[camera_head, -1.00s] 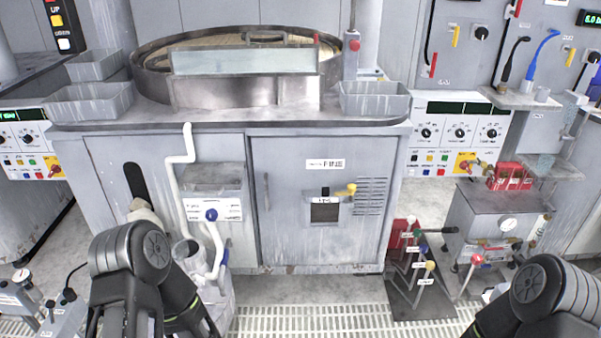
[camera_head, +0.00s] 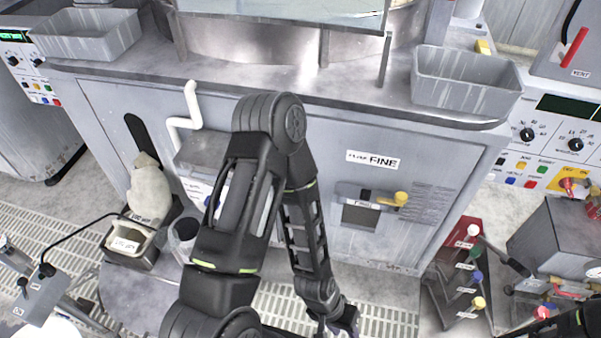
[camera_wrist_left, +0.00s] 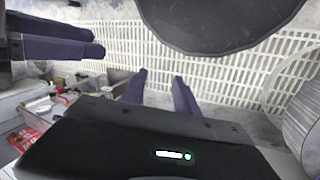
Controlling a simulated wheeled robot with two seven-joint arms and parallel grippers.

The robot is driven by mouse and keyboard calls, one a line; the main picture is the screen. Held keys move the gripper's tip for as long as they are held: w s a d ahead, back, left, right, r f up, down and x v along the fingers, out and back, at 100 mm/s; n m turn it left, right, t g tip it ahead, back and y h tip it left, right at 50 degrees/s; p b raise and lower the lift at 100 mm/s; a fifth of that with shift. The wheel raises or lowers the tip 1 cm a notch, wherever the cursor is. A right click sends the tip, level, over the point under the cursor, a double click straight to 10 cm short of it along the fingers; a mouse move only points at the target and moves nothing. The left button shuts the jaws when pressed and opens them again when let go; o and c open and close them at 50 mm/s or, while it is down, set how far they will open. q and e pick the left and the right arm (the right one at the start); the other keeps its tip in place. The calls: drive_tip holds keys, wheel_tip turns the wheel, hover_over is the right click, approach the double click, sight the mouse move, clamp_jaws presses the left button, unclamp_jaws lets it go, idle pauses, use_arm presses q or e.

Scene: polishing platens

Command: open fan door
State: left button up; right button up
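The grey cabinet door marked FINE (camera_head: 330,150) is closed, behind my left arm. It has a small dark window (camera_head: 360,215), a yellow knob (camera_head: 400,198) and vent slots (camera_head: 428,205) at its right. My left gripper (camera_head: 345,322) is low in front of the cabinet, at the bottom edge, partly cut off. In the left wrist view my left gripper (camera_wrist_left: 159,78) has its two purple fingers apart with nothing between them, over the floor grating. At the left of that view another pair of purple fingers, apparently my right gripper (camera_wrist_left: 98,42), is apart and empty.
A stand with coloured-knob levers (camera_head: 462,275) and a grey metal box (camera_head: 560,245) stand on the floor at right. A pale sack (camera_head: 148,190) and a white bent pipe (camera_head: 190,105) are at left. Grey trays (camera_head: 465,80) sit on the worktop.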

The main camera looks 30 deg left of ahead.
use_arm(q)
drive_tip(key=shift+s, duration=0.1)
drive_tip(key=w+a+t+y+b, duration=0.1)
drive_tip(key=w+a+b, duration=0.4)
drive_tip(key=w, duration=0.4)
drive_tip(key=w+a+t+b, duration=0.1)
drive_tip(key=w+a+b, duration=0.3)
drive_tip(key=w+a, duration=0.4)
drive_tip(key=w+a+r+t+y+b, duration=0.1)
drive_tip(key=w+a+r+y+b, duration=0.1)
drive_tip(key=a+r, duration=0.6)
drive_tip(key=w+a+r+y+b, duration=0.1)
drive_tip(key=w+a+r+b, duration=0.4)
drive_tip(key=a, duration=0.9)
wheel_tip(320, 180, up, 3)
drive_tip(key=shift+a+f+t+y, duration=0.1)
drive_tip(key=shift+a+t+y, duration=0.05)
drive_tip(key=shift+t+y, duration=0.25)
